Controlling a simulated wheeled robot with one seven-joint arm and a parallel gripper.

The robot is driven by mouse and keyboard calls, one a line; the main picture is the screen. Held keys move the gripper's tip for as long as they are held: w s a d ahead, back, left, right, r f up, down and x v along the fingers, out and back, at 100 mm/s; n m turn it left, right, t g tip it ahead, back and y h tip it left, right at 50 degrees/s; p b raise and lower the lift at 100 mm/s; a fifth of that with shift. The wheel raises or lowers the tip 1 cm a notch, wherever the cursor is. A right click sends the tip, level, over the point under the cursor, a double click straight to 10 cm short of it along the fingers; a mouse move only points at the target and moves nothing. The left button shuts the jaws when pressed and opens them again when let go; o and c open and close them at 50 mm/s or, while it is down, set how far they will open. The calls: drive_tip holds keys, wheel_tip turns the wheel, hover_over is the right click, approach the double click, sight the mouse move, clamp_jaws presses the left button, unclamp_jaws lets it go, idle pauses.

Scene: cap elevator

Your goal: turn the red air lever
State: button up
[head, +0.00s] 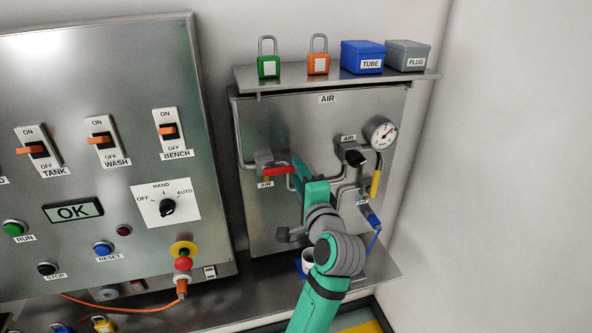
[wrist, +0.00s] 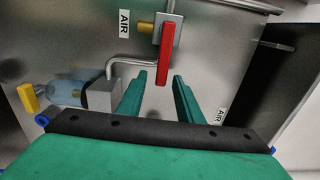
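The red air lever (head: 279,170) is on the left of the steel AIR panel (head: 262,125) and lies about horizontal, its free end to the right. In the wrist view the red lever (wrist: 167,52) points down from its square mount toward my gripper. My gripper (head: 298,162) is just right of the lever in the head view. In the wrist view my gripper (wrist: 158,78) has its two green fingers apart. The lever's free end appears in line with the gap between them. I cannot tell how deep it sits or whether it touches a finger.
A black knob (head: 355,158), a gauge (head: 380,133) and pipes are to the right on the panel. A shelf (head: 335,80) above holds two padlocks, a blue TUBE box (head: 362,57) and a grey PLUG box (head: 407,56). A switch cabinet (head: 100,70) stands left.

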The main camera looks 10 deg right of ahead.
drive_tip(key=s+d, duration=0.1)
drive_tip(key=s, duration=0.7)
drive_tip(key=shift+d, duration=0.1)
drive_tip(key=s+f+n+g+h, duration=0.1)
drive_tip(key=s+f+n, duration=0.1)
drive_tip(key=s+f, duration=0.5)
drive_tip(key=s+f+n+h, duration=0.2)
drive_tip(key=f+n, duration=0.1)
drive_tip(key=f, duration=0.7)
drive_tip(key=s+f+n+g+h, duration=0.1)
drive_tip(key=s+f+n, duration=0.1)
drive_tip(key=s+f, duration=0.5)
drive_tip(key=s+a+f+n, duration=0.2)
drive_tip(key=s+a+n, duration=0.1)
drive_tip(key=s, duration=0.6)
drive_tip(key=s+a+f+n+y, duration=0.1)
drive_tip(key=s+a+f+n, duration=0.2)
drive_tip(key=s, duration=0.5)
drive_tip(key=s+a+f+n, duration=0.3)
drive_tip(key=s+a, duration=0.2)
drive_tip(key=s, duration=0.4)
drive_tip(key=shift+s+n, duration=0.3)
